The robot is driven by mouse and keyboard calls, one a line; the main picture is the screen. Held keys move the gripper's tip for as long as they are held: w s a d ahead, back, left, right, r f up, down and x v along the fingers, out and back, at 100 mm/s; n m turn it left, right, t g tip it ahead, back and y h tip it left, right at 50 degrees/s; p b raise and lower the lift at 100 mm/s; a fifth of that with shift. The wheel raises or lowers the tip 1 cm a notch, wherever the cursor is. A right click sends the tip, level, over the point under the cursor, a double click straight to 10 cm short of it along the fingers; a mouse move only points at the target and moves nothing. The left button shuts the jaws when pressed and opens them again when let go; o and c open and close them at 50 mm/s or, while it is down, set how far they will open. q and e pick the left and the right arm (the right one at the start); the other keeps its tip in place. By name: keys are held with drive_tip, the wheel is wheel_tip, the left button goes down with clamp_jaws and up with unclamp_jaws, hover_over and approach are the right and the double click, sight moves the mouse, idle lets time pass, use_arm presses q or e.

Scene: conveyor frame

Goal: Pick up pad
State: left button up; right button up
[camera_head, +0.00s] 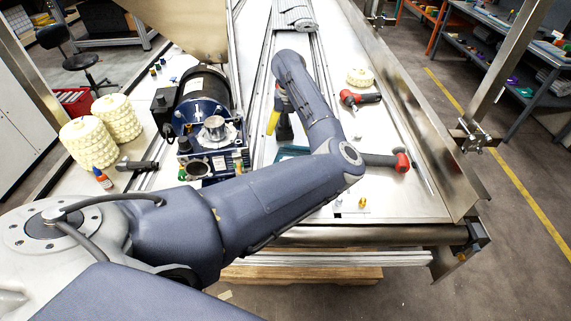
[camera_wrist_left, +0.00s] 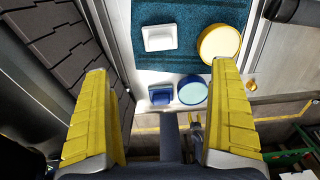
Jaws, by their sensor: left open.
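A teal textured mat (camera_wrist_left: 165,64) lies on the pale conveyor surface in the left wrist view, and a sliver of it shows in the head view (camera_head: 291,152) beside my arm. On it are a white square piece (camera_wrist_left: 159,38) and a yellow round piece (camera_wrist_left: 219,44). A blue square piece (camera_wrist_left: 161,95) and a light-blue round piece (camera_wrist_left: 192,90) lie at its near edge. I cannot tell which item is the pad. My left gripper (camera_wrist_left: 161,70) is open and empty, with yellow fingers spread above this area. In the head view my forearm hides most of it.
A blue motor assembly (camera_head: 208,145) stands left of my left forearm. Red-and-black tools (camera_head: 360,98) lie to the right, near a cream ring stack (camera_head: 360,77). Larger cream stacks (camera_head: 88,143) stand far left. A metal side rail (camera_head: 420,120) bounds the conveyor on the right.

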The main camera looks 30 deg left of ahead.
use_arm(q)
wheel_tip(320, 180, down, 9)
drive_tip(key=shift+r, duration=0.1)
drive_tip(key=shift+s+d+f, duration=0.1)
drive_tip(key=shift+d+f, duration=0.05)
drive_tip(key=shift+f, duration=3.2)
drive_tip(key=shift+c, duration=0.4)
drive_tip(key=c, duration=1.2)
